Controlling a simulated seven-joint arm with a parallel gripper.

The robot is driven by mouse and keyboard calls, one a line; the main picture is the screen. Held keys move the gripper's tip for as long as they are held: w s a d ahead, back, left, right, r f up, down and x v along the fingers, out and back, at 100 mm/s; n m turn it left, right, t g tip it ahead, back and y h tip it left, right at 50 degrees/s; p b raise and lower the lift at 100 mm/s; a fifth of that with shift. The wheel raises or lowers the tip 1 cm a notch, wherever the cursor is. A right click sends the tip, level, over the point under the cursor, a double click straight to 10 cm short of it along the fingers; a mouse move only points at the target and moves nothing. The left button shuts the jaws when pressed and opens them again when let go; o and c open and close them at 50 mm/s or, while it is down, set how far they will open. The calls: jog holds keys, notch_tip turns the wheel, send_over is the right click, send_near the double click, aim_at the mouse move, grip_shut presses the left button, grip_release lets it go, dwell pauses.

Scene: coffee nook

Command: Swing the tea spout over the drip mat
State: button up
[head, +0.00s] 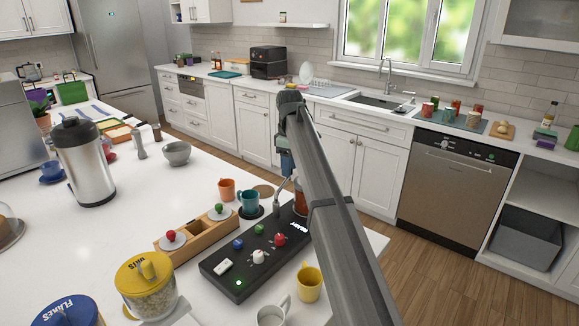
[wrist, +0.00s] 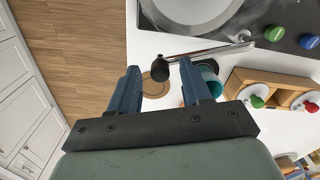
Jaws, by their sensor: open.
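The tea spout (wrist: 212,51) is a thin silver bar in the wrist view, ending in a black knob (wrist: 160,68). My gripper (wrist: 159,66) is open, its blue fingers on either side of the knob with gaps showing. In the head view the spout (head: 277,203) rises from the black dispenser base (head: 252,262), and my gripper (head: 285,168) is above it, partly hidden by my arm. A teal cup (head: 249,201) stands on a dark round mat (head: 262,212). A brown round mat (head: 263,190) lies bare beside it; I cannot tell which is the drip mat.
An orange cup (head: 227,188) stands left of the teal cup. A wooden holder (head: 196,236) with knobbed lids is left of the base. A yellow mug (head: 310,284) and a white jug (head: 272,314) stand in front.

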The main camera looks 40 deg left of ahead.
jog(key=shift+f, duration=0.2)
jog(key=shift+c, duration=0.3)
grip_shut()
dwell(0.3)
